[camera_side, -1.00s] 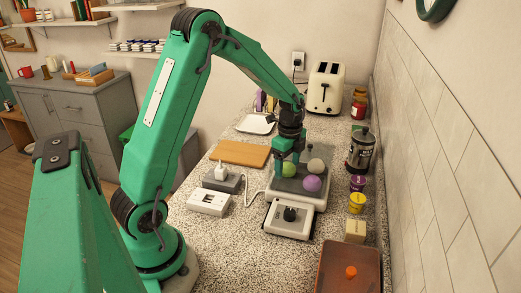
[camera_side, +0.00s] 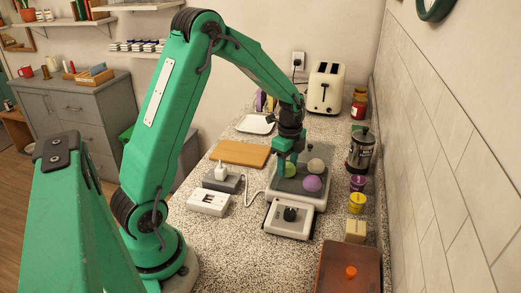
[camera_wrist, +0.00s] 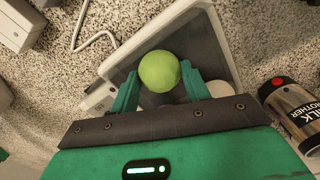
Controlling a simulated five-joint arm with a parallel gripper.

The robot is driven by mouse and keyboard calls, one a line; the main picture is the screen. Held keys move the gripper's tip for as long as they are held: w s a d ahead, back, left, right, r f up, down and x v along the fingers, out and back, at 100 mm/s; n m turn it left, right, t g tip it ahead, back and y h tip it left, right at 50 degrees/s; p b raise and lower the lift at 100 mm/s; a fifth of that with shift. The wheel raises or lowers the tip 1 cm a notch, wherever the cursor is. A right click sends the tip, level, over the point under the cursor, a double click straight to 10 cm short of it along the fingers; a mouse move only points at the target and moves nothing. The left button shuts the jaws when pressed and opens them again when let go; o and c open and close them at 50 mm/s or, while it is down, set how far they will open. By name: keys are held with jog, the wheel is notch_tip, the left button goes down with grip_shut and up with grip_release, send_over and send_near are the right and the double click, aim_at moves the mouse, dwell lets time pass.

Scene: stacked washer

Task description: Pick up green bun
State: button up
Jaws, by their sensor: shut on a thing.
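The green bun (camera_side: 290,170) is round and sits on the grey top of an appliance (camera_side: 299,201) with a dial at its front. My gripper (camera_side: 288,163) reaches down to it, hiding part of it in the side view. In the wrist view the green bun (camera_wrist: 159,70) is between the two green fingers (camera_wrist: 160,85), and they are shut on it. I cannot tell any gap beneath it. A purple bun (camera_side: 312,184) and a whitish bun (camera_side: 315,167) are on the same top, to the right. The whitish bun (camera_wrist: 222,89) is partly hidden by a finger in the wrist view.
A coffee press or frother jar (camera_side: 360,150) stands right of the appliance, with purple and yellow cups (camera_side: 357,203) nearby. A cutting board (camera_side: 240,153) and power block (camera_side: 222,180) are to the left. A brown tray (camera_side: 348,272) is at the front right.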

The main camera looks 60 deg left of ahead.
aim_at(289, 165)
jog(key=shift+r, duration=0.15)
jog(key=shift+r, duration=0.6)
jog(key=r, duration=0.3)
jog(key=shift+d, duration=0.4)
jog(key=s+d+r, duration=0.3)
jog(key=d+r, duration=0.3)
jog(key=d, duration=0.4)
jog(key=shift+d+r, duration=0.25)
jog(key=shift+w+a, duration=0.1)
